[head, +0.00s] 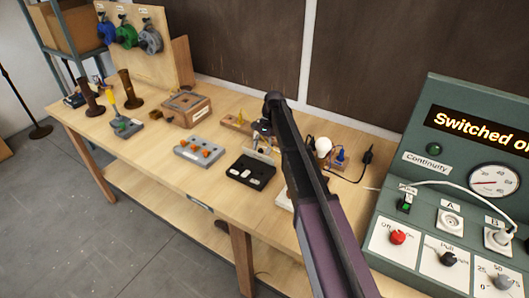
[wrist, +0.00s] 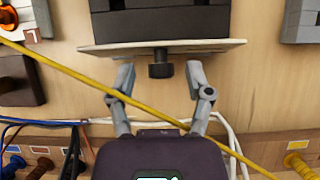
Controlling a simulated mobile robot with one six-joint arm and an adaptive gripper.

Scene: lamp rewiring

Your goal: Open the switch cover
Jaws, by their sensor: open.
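The black switch box (head: 250,172) sits on the bench, with pale pieces on its upper face. A thin pale cover plate (head: 262,148) appears to stand up at its far edge. In the wrist view the cover plate (wrist: 110,49) shows nearly edge-on beside a black body (wrist: 160,20). A black knob (wrist: 161,68) sticks out from the plate toward my gripper (wrist: 160,78). My gripper is open, its fingertips on either side of the knob and apart from it. In the head view my gripper (head: 264,132) is partly hidden by my arm.
A yellow cable (wrist: 70,75) crosses the wrist view beneath the fingers. A grey block with orange parts (head: 199,152) stands left of the box. A light bulb (head: 322,147) and a green test console (head: 455,160) are to the right. Bare bench lies at the front left.

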